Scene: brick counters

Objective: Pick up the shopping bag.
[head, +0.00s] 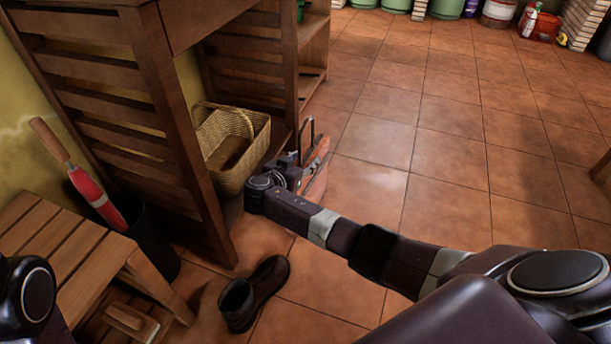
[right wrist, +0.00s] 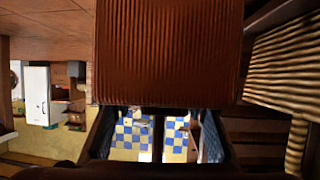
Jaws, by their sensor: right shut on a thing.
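The shopping bag is a reddish-brown bag (head: 317,178) with an upright handle, beside the wooden shelf unit in the head view. My right gripper (head: 298,163) is at the bag's near side and hides much of it. In the right wrist view a ribbed red-brown surface (right wrist: 168,52), which looks like the bag, fills the top middle. The fingers of my right gripper (right wrist: 158,122) show below it and are shut on the bag. The exact contact point is hidden. Only a part of my left arm shows at the left edge of the head view; its gripper is out of sight.
A wicker basket (head: 224,160) sits on the low shelf just left of the bag. The wooden shelf unit (head: 165,130) stands close to my right gripper. A dark shoe (head: 262,290) and a slatted bench (head: 70,250) are in front.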

